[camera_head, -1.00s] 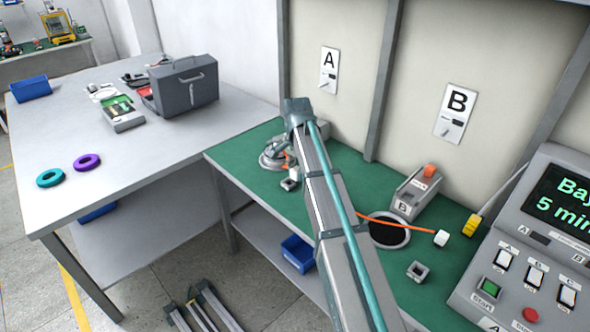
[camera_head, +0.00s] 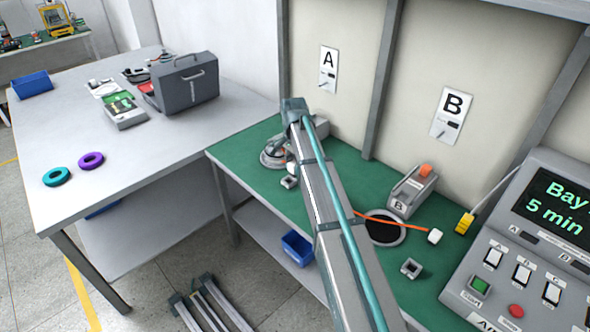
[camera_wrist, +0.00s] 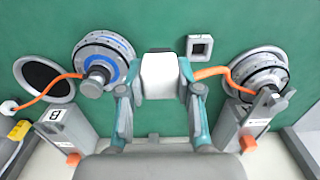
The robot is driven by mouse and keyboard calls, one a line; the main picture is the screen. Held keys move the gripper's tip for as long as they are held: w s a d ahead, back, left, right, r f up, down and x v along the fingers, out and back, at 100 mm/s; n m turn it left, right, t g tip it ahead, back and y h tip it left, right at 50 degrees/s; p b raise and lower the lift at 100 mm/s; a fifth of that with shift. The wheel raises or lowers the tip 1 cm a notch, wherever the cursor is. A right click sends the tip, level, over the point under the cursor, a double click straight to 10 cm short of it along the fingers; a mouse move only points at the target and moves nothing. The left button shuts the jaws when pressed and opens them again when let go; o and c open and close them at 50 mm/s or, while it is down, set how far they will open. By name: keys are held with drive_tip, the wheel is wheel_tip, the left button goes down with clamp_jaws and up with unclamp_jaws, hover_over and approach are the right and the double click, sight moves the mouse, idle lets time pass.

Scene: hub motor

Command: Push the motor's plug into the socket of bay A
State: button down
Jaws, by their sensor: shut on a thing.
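In the wrist view my gripper (camera_wrist: 160,80) is shut on a white plug (camera_wrist: 160,72), with a teal finger on each side. An orange cable (camera_wrist: 212,71) runs from the plug right to the bay A motor (camera_wrist: 260,73). The square grey bay A socket (camera_wrist: 200,46) lies up and right of the plug, apart from it; its opening is empty. In the head view this socket (camera_head: 289,182) stands on the green bench by the motor (camera_head: 272,158), under sign A (camera_head: 328,68). My arm hides the gripper there.
A second motor with a blue ring (camera_wrist: 104,58) is left of my gripper. Its orange cable ends in a loose white plug (camera_head: 434,236). Block B (camera_head: 409,193), another grey socket (camera_head: 411,268) and the control panel (camera_head: 520,240) stand to the right. Block A (camera_wrist: 243,125) is close by.

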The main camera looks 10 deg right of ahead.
drive_tip(key=w+b, duration=0.1)
drive_tip(key=w, duration=0.9)
drive_tip(key=shift+s+f+b, duration=0.15)
drive_tip(key=shift+f+b, duration=0.7)
drive_tip(key=shift+f, duration=1.4)
drive_tip(key=shift+s+f+b, duration=0.15)
drive_tip(key=shift+f+b, duration=0.65)
drive_tip(key=shift+f, duration=1.4)
drive_tip(key=shift+f, duration=0.15)
drive_tip(key=shift+f, duration=0.45)
drive_tip(key=shift+f, duration=0.1)
drive_tip(key=shift+f, duration=0.35)
drive_tip(key=shift+f, duration=0.75)
idle(0.8)
